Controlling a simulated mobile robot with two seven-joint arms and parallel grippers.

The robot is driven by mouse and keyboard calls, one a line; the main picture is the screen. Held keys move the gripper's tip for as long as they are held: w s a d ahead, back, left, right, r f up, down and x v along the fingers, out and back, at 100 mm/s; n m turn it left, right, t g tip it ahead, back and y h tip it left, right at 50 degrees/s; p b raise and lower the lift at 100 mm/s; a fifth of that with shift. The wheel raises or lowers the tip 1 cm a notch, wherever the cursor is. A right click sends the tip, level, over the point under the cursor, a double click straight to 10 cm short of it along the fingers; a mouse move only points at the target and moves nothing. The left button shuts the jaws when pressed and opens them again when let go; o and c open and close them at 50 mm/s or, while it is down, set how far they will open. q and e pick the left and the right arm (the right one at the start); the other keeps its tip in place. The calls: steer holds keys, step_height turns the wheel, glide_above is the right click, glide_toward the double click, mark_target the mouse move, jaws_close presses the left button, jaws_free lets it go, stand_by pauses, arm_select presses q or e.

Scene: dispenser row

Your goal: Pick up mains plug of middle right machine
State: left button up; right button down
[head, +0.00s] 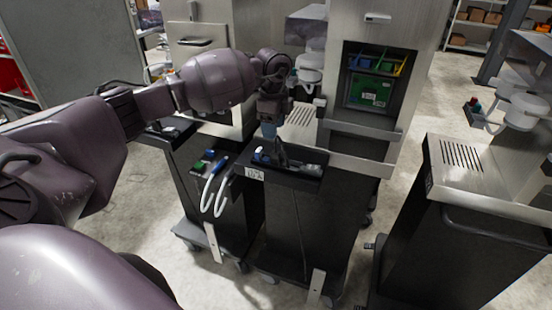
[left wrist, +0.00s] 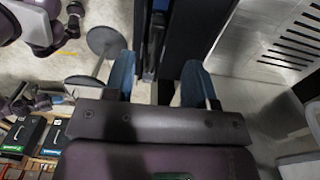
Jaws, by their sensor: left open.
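The middle machine has a black tray (head: 302,171) on its front cart, with a small label on the tray's edge. Small dark and blue items lie in the tray, among them a dark grey piece (head: 311,169) at its right end. I cannot tell for sure which is the mains plug. Nothing is visibly held.
The left cart (head: 190,190) carries white looped cables (head: 213,190) and green and blue items. The right machine (head: 465,180) stands apart, with floor between. A dispenser cabinet with a green box (head: 370,91) rises behind the middle tray. A grey disc (left wrist: 104,41) shows in the left wrist view.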

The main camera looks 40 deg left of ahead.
mark_target(275, 152)
arm_select(q)
steer(key=f, duration=0.9)
steer(key=shift+d+f, duration=0.15)
steer(key=shift+d, duration=0.25)
jaws_close()
